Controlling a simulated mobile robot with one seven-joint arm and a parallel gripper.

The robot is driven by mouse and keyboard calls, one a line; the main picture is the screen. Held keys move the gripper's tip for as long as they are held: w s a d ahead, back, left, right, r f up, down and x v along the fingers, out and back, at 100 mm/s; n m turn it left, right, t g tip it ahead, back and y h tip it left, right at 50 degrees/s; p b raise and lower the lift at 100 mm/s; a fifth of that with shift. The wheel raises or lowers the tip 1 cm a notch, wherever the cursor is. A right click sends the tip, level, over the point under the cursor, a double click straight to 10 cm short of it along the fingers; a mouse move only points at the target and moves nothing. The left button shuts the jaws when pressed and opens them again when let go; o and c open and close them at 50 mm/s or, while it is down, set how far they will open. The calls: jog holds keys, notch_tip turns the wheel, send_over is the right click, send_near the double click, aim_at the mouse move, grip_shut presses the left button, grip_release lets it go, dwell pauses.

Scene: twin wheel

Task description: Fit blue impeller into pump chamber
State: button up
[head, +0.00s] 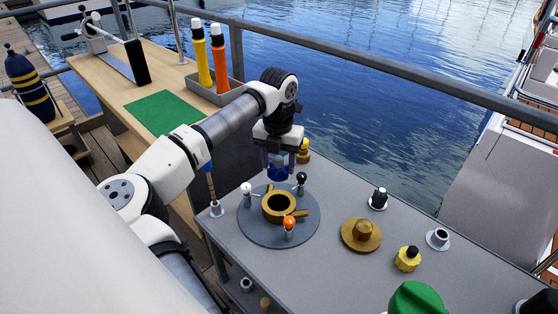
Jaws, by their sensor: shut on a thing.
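My gripper (278,160) points straight down over the grey table, and its fingers are shut on the blue impeller (278,173). The impeller is partly hidden by the fingers. It hangs above and slightly behind the pump chamber, with a visible gap between them. The pump chamber (265,208) is a brass ring with a dark round opening and side stubs. It sits in the middle of a round grey plate (262,240). A white-topped, a black-topped and an orange-topped post stand on that plate around the chamber.
A brass flanged cover (361,235) lies right of the plate. A yellow knob (408,258), small black-topped parts and a green dome (417,299) are farther right and front. A blue-handled tool (210,190) stands at the table's left edge. Railings border the water behind.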

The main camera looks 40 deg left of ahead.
jog(key=shift+f+b, duration=3.4)
jog(key=shift+f, duration=1.6)
jog(key=shift+f+b, duration=1.05)
jog(key=shift+f, duration=0.45)
jog(key=o, duration=1.1)
notch_tip(320, 180, up, 14)
jog(key=shift+f+p, duration=0.1)
jog(key=shift+p, duration=0.2)
